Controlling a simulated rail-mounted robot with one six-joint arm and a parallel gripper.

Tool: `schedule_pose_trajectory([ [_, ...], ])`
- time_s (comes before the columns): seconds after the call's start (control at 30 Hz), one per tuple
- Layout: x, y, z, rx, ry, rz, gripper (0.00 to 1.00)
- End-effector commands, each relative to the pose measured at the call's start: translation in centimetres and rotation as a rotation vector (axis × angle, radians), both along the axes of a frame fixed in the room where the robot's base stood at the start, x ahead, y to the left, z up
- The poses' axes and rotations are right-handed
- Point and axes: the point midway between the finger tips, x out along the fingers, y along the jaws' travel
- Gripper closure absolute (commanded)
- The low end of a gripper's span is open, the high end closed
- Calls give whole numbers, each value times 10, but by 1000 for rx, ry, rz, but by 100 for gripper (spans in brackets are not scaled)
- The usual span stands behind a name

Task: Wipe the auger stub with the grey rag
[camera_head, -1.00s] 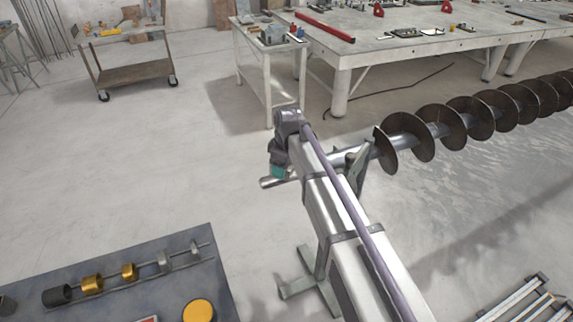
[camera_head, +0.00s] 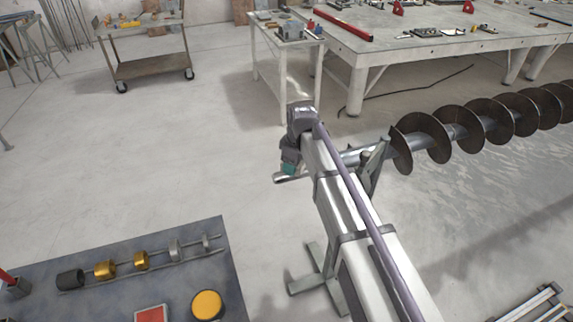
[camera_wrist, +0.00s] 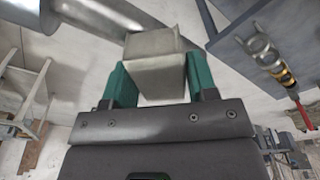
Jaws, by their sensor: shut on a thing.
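The auger stub is the bare steel shaft end (camera_head: 281,179) at the left of the auger (camera_head: 425,135) in the head view. My gripper (camera_head: 288,168), with teal fingers, is right by the stub there, and the arm hides part of it. In the wrist view my gripper (camera_wrist: 165,82) is shut on the grey rag (camera_wrist: 159,74), a pale grey block-shaped bundle between both fingers. A large smooth metal round piece (camera_wrist: 95,14) shows at the upper left of that view. I cannot tell whether the rag touches the stub.
A support stand (camera_head: 372,165) holds the shaft right beside my arm. A dark table (camera_head: 120,300) at lower left carries a rod with rings, a yellow round item (camera_head: 207,304) and a red-topped item (camera_head: 151,314). A white side table (camera_head: 275,70) stands behind. Open floor lies left.

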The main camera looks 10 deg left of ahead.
Motion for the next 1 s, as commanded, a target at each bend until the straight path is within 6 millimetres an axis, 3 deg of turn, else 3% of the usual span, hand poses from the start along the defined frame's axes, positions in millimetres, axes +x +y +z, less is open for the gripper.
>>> schedule_pose_trajectory([
  [0.33, 7, -14, -1, -3, -1, -2, 66],
  [0.6, 19, -40, 1, -3, -1, -3, 66],
  [1.0, 20, -42, 9, -2, 0, -1, 66],
])
